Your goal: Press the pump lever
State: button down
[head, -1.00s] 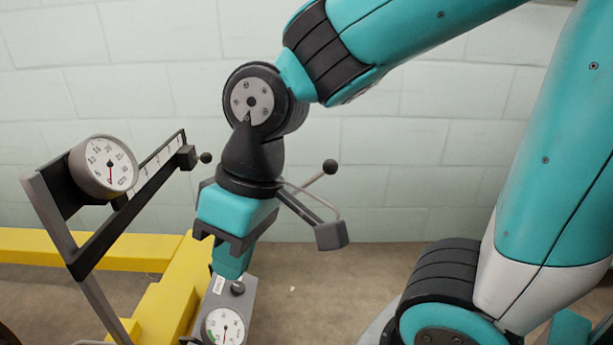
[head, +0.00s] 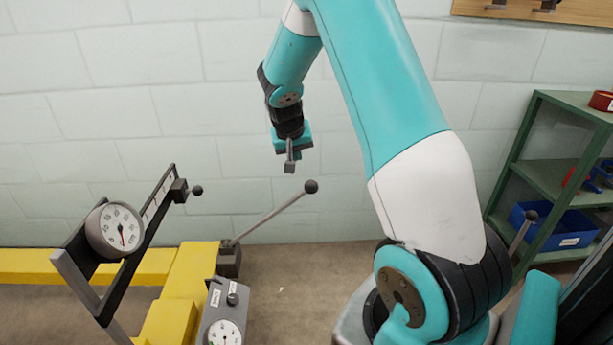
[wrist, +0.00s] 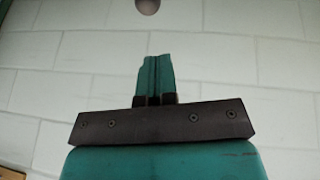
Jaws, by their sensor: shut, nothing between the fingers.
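The pump lever (head: 272,215) is a thin grey rod ending in a dark round knob (head: 311,186). It slopes up to the right from a dark block (head: 229,262) beside the yellow frame. My gripper (head: 290,167) hangs just above and left of the knob in the head view, apart from it in the picture. In the wrist view my gripper's teal fingers (wrist: 154,78) are pressed together with nothing between them. A round brownish-grey knob (wrist: 147,5) is partly cut off at the top of that view, beyond the fingertips.
A yellow frame (head: 190,285) lies at the lower left, with a grey gauge box (head: 221,310) and a dial gauge (head: 116,230) on a dark bracket. A green shelf (head: 540,170) with a blue bin stands at the right. A pale block wall is behind.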

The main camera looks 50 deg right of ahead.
aim_at(308, 184)
jog(key=b+x, duration=0.1)
jog(key=x, duration=0.3)
jog(key=b+x, duration=0.1)
jog(key=x, duration=0.3)
jog(key=s+b+x, duration=0.1)
jog(key=b+x, duration=0.1)
jog(key=x, duration=0.3)
jog(key=shift+d, duration=0.2)
jog(key=shift+d+f, duration=0.3)
jog(key=shift+f, duration=0.05)
